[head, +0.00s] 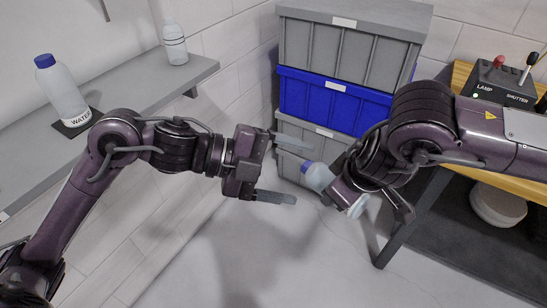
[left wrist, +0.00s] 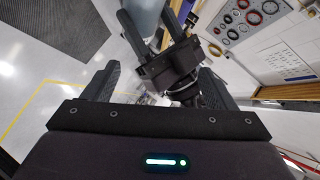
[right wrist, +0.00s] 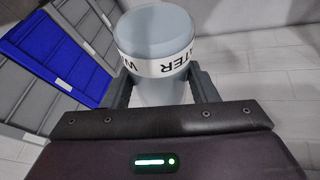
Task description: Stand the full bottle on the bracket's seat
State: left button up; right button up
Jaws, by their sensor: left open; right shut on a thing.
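A second blue-capped WATER bottle (head: 60,88) stands on a dark pad (head: 88,124) on the grey shelf. I cannot make out a bracket's seat for certain, nor how full the bottles are.
A clear bottle (head: 175,45) stands farther back on the shelf (head: 135,85). Grey and blue crates (head: 335,102) are stacked behind my grippers. A wooden bench with a lamp and shutter control box (head: 505,82) is at right. The floor below is clear.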

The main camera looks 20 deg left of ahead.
aim_at(316, 178)
pick_arm(q)
jog(key=w+a+f+n+g, duration=0.1)
jog(key=w+a+f+n, duration=0.15)
jog(key=n, duration=1.35)
jog(key=w+a+f+n+g, duration=0.1)
jog(key=w+a+n+g, duration=0.15)
jog(key=n, duration=1.35)
jog(key=shift+n+t, duration=0.3)
jog(key=shift+t, duration=0.05)
jog(key=x, duration=1.1)
jog(key=shift+w+d, duration=0.15)
jog(key=shift+d, duration=0.2)
